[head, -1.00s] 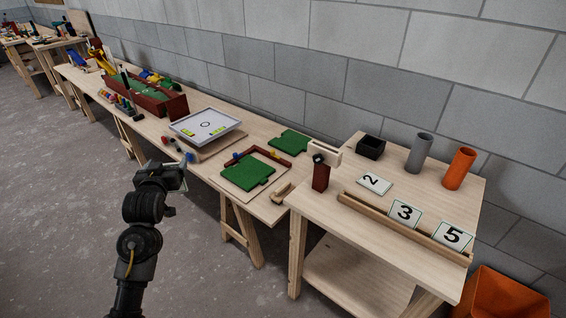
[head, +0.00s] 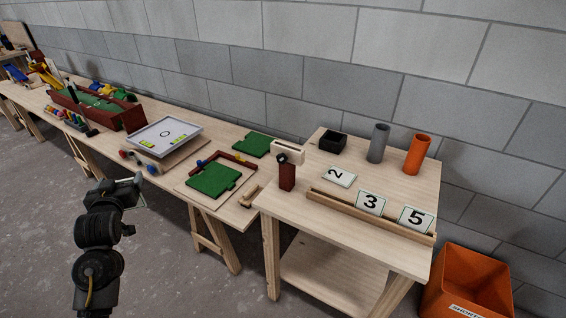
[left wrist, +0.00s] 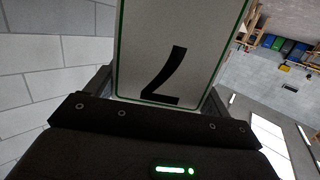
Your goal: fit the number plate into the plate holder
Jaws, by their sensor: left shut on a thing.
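My left gripper (head: 128,190) is at the left of the head view, over the floor in front of the long bench and well away from the right table. It is shut on a white number plate (left wrist: 150,40) with a green border and a black digit like a 7, cut off by the top edge of the left wrist view. A dark red post with a cream block (head: 288,152) on top, seemingly slotted, stands at the right table's left edge. It looks like the plate holder and bears no plate. My right gripper is not in view.
A wooden rail (head: 330,200) on the right table holds plates 3 (head: 370,202) and 5 (head: 416,218) upright. Plate 2 (head: 340,177) lies flat behind it. A black box (head: 333,141), grey tube (head: 378,143) and orange tube (head: 417,154) stand behind. An orange bin (head: 465,280) is at right.

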